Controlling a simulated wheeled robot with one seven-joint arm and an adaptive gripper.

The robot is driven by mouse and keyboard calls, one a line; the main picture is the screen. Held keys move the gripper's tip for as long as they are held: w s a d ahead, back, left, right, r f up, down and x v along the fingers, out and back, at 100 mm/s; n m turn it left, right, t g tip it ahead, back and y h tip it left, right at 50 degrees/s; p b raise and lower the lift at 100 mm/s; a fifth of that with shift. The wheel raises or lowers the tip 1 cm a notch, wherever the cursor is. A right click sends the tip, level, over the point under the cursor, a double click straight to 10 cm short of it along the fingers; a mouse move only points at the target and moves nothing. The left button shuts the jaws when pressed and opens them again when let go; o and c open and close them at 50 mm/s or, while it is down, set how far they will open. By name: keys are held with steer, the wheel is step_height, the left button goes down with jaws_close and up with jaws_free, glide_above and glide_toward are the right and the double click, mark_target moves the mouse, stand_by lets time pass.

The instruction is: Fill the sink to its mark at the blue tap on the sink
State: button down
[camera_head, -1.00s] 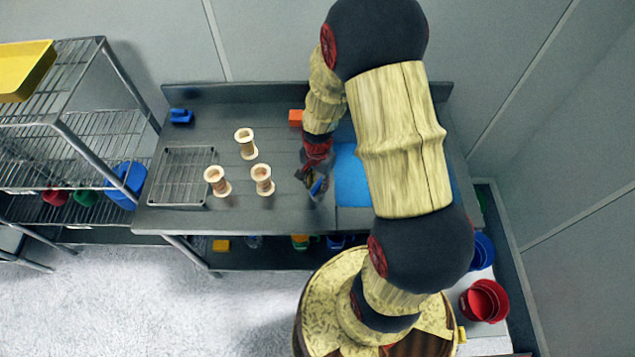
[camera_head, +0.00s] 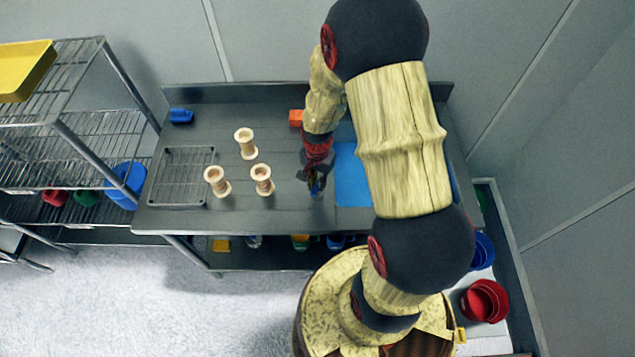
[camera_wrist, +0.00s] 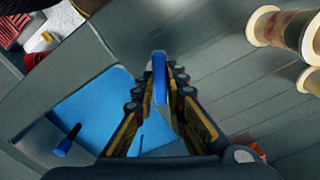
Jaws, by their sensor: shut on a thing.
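My gripper (camera_wrist: 161,82) is shut on a narrow blue handle-like piece (camera_wrist: 160,66); I cannot tell whether this is the tap. In the head view my gripper (camera_head: 316,184) is at the worktop, left of the sink. The sink (camera_head: 351,178) shows as a flat blue area, partly hidden behind my arm; it also shows in the wrist view (camera_wrist: 93,105). A separate blue knob (camera_wrist: 66,142) stands over the sink's edge in the wrist view. I cannot make out the fill mark or any running water.
Several cream spool-shaped holders, one here (camera_head: 246,143), stand on the worktop (camera_head: 285,215) left of my gripper. A wire rack (camera_head: 181,176), a small blue item (camera_head: 181,116) and an orange block (camera_head: 296,117) are also there. Wire shelving (camera_head: 75,150) stands at the left.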

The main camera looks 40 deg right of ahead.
steer(key=shift+n, duration=2.9)
steer(key=c, duration=1.9)
jaws_free()
steer(key=shift+o, duration=0.4)
step_height(320, 180, up, 12)
